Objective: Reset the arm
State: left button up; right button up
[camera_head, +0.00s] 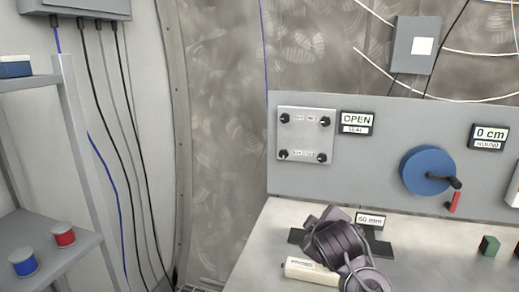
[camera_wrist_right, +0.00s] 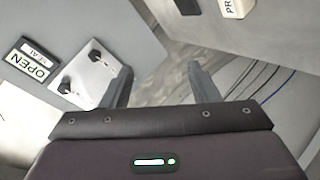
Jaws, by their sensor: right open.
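My right arm (camera_head: 340,245) reaches in from the bottom of the head view, over the grey bench. Its fingertips are not clear there. In the right wrist view my right gripper (camera_wrist_right: 160,78) is open, with two grey fingers apart and nothing between them. Beyond the fingers are the bare wall and some cables. My left gripper is not in view.
The grey panel (camera_head: 380,110) carries a plate with black knobs (camera_head: 306,135), an OPEN sign (camera_head: 357,122) and a blue crank wheel (camera_head: 427,170). A cream labelled block (camera_head: 310,272) lies beside my arm. Left stands a shelf with blue (camera_head: 23,262) and red (camera_head: 63,235) spools.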

jog(key=s+d+f+m+g, duration=0.2)
jog(key=s+f+m+g, duration=0.1)
jog(key=s+f, duration=0.55)
jog(key=s+d+f+m+g+y, duration=0.1)
jog(key=s+d+f+m+g, duration=0.15)
jog(key=s+f, duration=0.65)
jog(key=s+d+f+m+g, duration=0.1)
jog(key=s+f+m+g, duration=0.3)
jog(key=s, duration=1)
notch_tip(320, 180, down, 34)
jog(key=s+n+b, duration=0.1)
jog(key=s+b, duration=0.1)
jog(key=b, duration=0.1)
jog(key=s+d+f+g, duration=0.1)
jog(key=s+f, duration=0.8)
jog(key=s+d+f+b, duration=0.1)
jog(key=s+d+f, duration=0.1)
jog(key=s+f, duration=0.8)
jog(key=shift+d+g+b, duration=0.3)
jog(key=shift+g, duration=0.05)
jog(key=shift+n, duration=0.25)
